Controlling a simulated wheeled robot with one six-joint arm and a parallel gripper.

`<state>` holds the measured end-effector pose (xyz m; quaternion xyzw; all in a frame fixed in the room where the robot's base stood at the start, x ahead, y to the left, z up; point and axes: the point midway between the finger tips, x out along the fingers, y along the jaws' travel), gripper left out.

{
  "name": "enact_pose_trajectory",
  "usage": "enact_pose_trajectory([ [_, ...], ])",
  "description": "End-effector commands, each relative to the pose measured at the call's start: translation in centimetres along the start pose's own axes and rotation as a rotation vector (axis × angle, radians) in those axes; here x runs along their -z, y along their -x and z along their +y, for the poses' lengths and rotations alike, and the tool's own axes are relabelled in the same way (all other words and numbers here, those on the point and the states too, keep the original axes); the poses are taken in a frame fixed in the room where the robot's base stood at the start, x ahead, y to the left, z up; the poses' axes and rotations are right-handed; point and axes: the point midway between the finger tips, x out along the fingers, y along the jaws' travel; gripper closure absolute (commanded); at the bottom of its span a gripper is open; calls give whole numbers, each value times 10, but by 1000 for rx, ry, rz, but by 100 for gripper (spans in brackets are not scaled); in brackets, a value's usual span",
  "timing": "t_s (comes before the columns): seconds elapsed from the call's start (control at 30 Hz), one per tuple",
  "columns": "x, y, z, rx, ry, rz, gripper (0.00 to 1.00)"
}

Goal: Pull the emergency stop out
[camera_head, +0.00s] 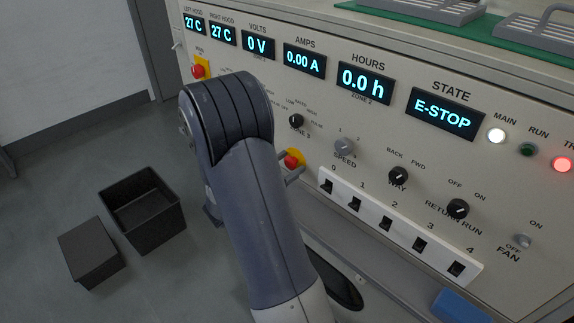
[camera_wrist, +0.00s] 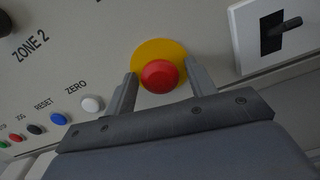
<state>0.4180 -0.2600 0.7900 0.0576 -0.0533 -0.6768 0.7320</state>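The emergency stop is a red mushroom button (camera_wrist: 160,77) on a round yellow plate (camera_wrist: 152,48), in the upper middle of the wrist view. It also shows in the head view (camera_head: 291,161), just right of my arm. My gripper (camera_wrist: 163,73) is open, one finger on each side of the button in the picture. Gaps show between the fingers and the red head; I cannot tell how far the fingertips are from the panel. In the head view my arm hides most of the gripper. The state display (camera_head: 443,113) reads E-STOP.
Another red knob on a yellow plate (camera_head: 199,70) is at the panel's upper left. A white switch strip (camera_head: 399,227) lies right of the stop. Blue (camera_wrist: 58,118) and white (camera_wrist: 92,104) push buttons lie left of my gripper. A black open bin (camera_head: 143,207) stands on the floor.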

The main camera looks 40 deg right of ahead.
Motion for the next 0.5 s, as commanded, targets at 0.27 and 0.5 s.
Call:
enact_pose_trajectory([
  [0.27, 0, 0, 0, 0, 0, 0, 70],
  [0.5, 0, 0, 0, 0, 0, 0, 90],
])
